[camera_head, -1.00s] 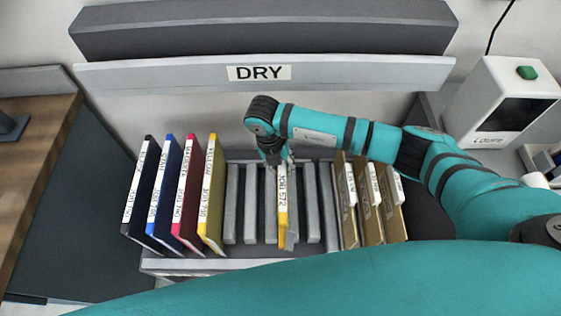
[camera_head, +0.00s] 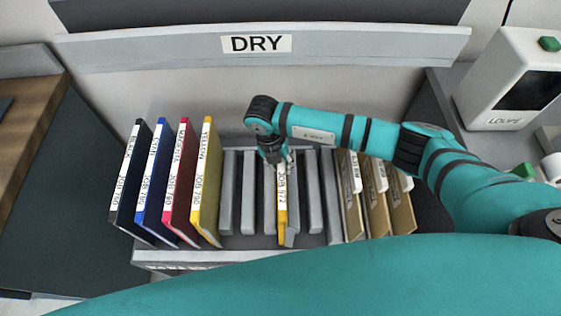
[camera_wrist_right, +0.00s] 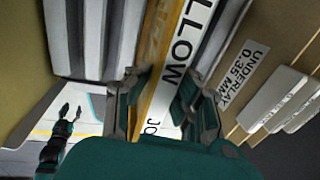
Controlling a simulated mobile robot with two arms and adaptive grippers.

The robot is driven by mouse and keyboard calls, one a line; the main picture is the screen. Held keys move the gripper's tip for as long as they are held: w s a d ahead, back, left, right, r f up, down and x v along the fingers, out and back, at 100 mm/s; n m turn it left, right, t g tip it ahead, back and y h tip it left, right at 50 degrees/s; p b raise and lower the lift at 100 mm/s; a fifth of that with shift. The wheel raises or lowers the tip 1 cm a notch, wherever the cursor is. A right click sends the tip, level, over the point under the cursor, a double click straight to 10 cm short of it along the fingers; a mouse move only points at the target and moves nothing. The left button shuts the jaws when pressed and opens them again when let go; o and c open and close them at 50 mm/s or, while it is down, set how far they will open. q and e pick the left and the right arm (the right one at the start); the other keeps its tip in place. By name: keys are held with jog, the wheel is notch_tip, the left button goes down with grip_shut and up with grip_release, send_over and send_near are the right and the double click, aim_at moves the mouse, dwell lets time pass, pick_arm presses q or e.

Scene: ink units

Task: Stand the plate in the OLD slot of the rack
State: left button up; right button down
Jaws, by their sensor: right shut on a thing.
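A thin plate (camera_head: 282,221) with a yellow edge and a white label reading JOB 572 is upright among the grey dividers of the rack (camera_head: 230,256). Its label also shows YELLOW in the right wrist view (camera_wrist_right: 181,50). My right gripper (camera_head: 278,163) is shut on the plate near its upper part. The right wrist view shows its fingers on either side of the label. Whether the plate rests on the rack's floor cannot be told. No OLD marking is readable. My left gripper (camera_wrist_right: 70,112) shows small in the right wrist view, fingers apart and empty.
Black, blue, red and yellow plates (camera_head: 206,185) lean at the rack's left end. Several brown sleeves (camera_head: 378,205) with white tabs fill its right end. Grey dividers (camera_head: 248,190) with gaps lie between. A DRY sign (camera_head: 257,44) is behind, and a white LOUPE box (camera_head: 503,85) at right.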

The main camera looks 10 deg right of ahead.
jog(key=shift+f+b, duration=0.3)
jog(key=shift+f, duration=0.05)
dwell(0.6)
jog(key=c, duration=1.1)
grip_release()
jog(key=shift+r, duration=0.1)
notch_tip(320, 180, up, 12)
jog(key=a, duration=0.2)
jog(key=shift+w, duration=0.15)
notch_tip(320, 180, up, 5)
jog(key=p, duration=0.3)
jog(key=shift+f, duration=0.2)
